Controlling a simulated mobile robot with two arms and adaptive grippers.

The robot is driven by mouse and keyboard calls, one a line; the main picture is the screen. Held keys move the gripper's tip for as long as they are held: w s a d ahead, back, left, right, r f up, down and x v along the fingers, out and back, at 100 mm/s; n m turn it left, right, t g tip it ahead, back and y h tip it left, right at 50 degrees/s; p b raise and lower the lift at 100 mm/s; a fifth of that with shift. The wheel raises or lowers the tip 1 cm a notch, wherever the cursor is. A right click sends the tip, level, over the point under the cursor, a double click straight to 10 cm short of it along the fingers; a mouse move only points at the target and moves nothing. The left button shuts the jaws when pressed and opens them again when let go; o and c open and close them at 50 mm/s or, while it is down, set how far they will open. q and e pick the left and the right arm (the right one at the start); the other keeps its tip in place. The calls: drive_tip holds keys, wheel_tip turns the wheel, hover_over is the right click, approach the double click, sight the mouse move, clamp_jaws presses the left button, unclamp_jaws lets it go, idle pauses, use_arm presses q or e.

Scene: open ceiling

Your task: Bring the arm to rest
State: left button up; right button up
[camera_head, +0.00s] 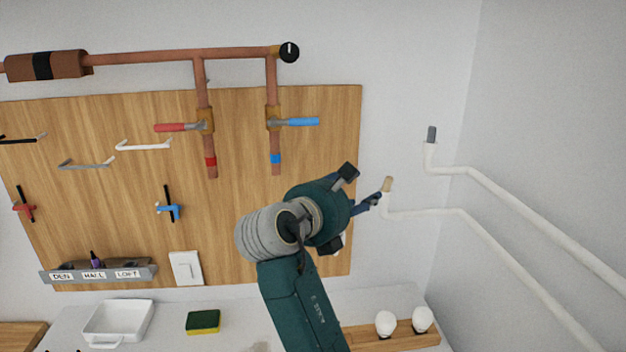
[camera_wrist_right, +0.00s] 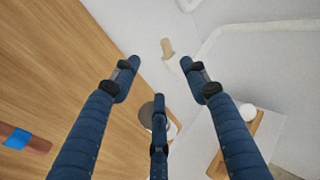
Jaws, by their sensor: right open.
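My right gripper (camera_head: 362,203) is in front of the right edge of the wooden board (camera_head: 330,110), its dark blue fingers pointing right toward a white pipe end with a tan tip (camera_head: 387,184). In the right wrist view the gripper (camera_wrist_right: 161,70) has its fingers spread with nothing between them. The tan tip (camera_wrist_right: 167,47) shows just beyond the fingertips, apart from them. My teal and grey right arm (camera_head: 300,305) rises from the bottom of the head view. My left gripper is not in view.
Copper pipes with a red lever (camera_head: 175,127) and a blue lever (camera_head: 301,122) run across the board. A second white pipe (camera_head: 480,180) is at right. Below are a white tray (camera_head: 118,321), a sponge (camera_head: 203,321), a switch (camera_head: 186,268) and white bulbs (camera_head: 385,323) on a wooden holder.

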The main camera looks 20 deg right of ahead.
drive_tip(key=s+a+f+m+g+y, duration=0.1)
drive_tip(key=s+f+m+y, duration=0.3)
drive_tip(key=f, duration=1)
drive_tip(key=s+a+f+m+g+y, duration=0.1)
drive_tip(key=s+f+m+y, duration=0.35)
drive_tip(key=f, duration=1.05)
drive_tip(key=s+a+f+m+g+y, duration=0.1)
drive_tip(key=s+a+f+m, duration=0.3)
drive_tip(key=s, duration=0.5)
drive_tip(key=s+a+f+m+g+y, duration=0.1)
drive_tip(key=s+f+m+g+y, duration=0.1)
drive_tip(key=s+f+m, duration=0.35)
drive_tip(key=s+a+f+m+g+y, duration=0.1)
drive_tip(key=s+a+f+m, duration=0.3)
drive_tip(key=s, duration=0.7)
wheel_tip(320, 180, down, 30)
drive_tip(key=m+b, duration=0.1)
drive_tip(key=b, duration=0.6)
drive_tip(key=s+d+f+g+b, duration=0.1)
drive_tip(key=s+d+f+b, duration=0.1)
drive_tip(key=s+f, duration=0.7)
drive_tip(key=s+d+f+g+b, duration=0.1)
drive_tip(key=s+f+b, duration=0.4)
drive_tip(key=s+f, duration=0.5)
wheel_tip(320, 180, down, 7)
drive_tip(key=shift+d+r, duration=0.2)
drive_tip(key=shift+d, duration=0.25)
